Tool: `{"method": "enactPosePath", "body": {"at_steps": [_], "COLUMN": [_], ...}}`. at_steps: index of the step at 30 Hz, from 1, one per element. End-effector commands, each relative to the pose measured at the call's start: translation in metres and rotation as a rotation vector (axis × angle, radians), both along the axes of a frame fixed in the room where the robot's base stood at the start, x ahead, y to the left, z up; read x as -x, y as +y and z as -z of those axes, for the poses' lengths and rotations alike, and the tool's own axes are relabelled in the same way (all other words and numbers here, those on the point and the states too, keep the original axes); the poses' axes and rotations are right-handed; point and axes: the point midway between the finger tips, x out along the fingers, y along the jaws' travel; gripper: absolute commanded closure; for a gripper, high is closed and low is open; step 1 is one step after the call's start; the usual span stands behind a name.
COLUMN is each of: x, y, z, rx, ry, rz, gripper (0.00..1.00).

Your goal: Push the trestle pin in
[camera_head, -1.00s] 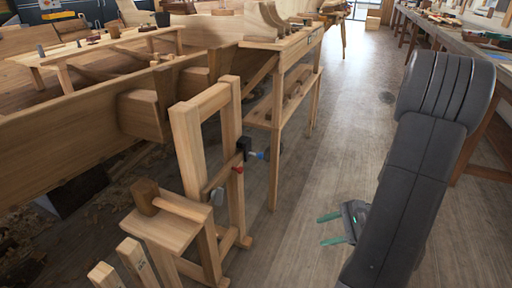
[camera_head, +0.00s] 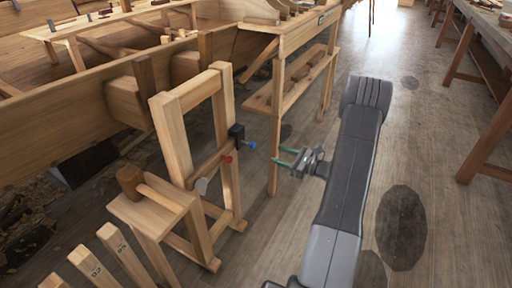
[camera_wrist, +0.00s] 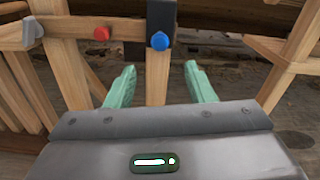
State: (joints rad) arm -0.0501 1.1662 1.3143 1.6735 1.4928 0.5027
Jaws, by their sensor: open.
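The wooden trestle frame (camera_head: 170,140) stands upright at the middle left, with a crossbar between its posts. A black block (camera_head: 237,135) on its right post carries a blue-headed pin (camera_head: 252,146) that sticks out to the right. A red knob (camera_head: 227,158) sits on the crossbar. I cannot tell which one is the trestle pin. My gripper (camera_head: 280,157) is open and empty, its green fingers pointing at the blue head, apart from it.
A grey paddle-like piece (camera_head: 201,186) is on the crossbar's left end. A wooden mallet (camera_head: 129,181) lies on a small stool (camera_head: 160,213) in front. A tall wooden bench (camera_head: 277,115) stands behind my gripper. The floor (camera_head: 440,210) at right is clear.

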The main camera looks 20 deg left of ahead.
Motion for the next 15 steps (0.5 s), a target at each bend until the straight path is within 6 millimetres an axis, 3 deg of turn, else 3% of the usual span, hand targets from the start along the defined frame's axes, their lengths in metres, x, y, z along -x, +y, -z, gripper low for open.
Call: {"method": "enactPosePath", "body": {"at_steps": [9, 15], "x": [-0.004, -0.007], "y": [0.069, 0.095], "z": [0.001, 0.0], "rx": [0.001, 0.001], "ry": [-0.003, -0.002], "rz": [-0.004, -0.002], "gripper": [0.51, 0.51]}}
